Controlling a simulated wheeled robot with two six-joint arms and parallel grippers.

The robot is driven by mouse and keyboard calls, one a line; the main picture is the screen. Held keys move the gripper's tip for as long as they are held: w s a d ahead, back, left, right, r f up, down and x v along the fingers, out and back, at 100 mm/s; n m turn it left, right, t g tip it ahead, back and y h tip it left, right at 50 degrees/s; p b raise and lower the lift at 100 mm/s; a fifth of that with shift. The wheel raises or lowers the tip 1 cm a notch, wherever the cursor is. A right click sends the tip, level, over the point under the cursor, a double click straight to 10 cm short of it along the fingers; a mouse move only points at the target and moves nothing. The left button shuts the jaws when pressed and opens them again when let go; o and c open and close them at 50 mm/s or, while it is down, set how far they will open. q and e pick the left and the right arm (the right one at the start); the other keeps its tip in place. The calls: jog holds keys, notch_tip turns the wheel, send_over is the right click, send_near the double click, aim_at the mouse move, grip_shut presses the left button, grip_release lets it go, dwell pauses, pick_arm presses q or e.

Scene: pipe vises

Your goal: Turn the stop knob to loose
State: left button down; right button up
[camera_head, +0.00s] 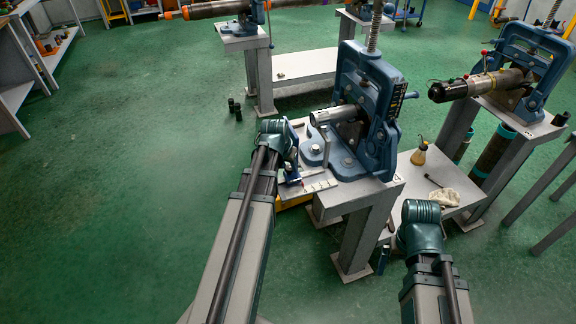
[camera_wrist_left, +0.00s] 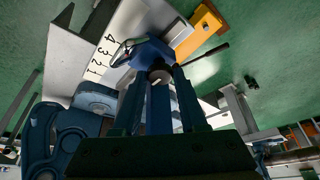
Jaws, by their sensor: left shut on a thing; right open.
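The stop is a blue block (camera_wrist_left: 150,52) on a pale plate marked with numbers in the left wrist view. Its grey round knob (camera_wrist_left: 160,74) sits between the fingertips of my left gripper (camera_wrist_left: 160,82), which is shut on it. In the head view the stop (camera_head: 292,175) shows at the left edge of the vise bench, beside the scale plate (camera_head: 320,185). My left wrist hides most of the left fingers there. My right gripper (camera_head: 420,222) is at lower right, apart from the stop and open; its fingertips are mostly hidden.
A blue pipe vise (camera_head: 368,110) with a short grey pipe (camera_head: 335,114) stands on the bench. Another vise (camera_head: 525,65) stands at right.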

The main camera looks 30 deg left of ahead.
pick_arm(q)
jog(key=shift+c, duration=2.2)
grip_release()
jog(key=p+v, duration=1.2)
jog(key=v, duration=0.1)
jog(key=shift+r+p, duration=0.35)
jog(key=shift+s, duration=0.1)
jog(key=b+x, duration=1.2)
jog(key=x, duration=0.1)
jog(key=shift+f+b, duration=0.3)
jog(key=shift+f, duration=0.05)
jog(key=shift+r, duration=0.1)
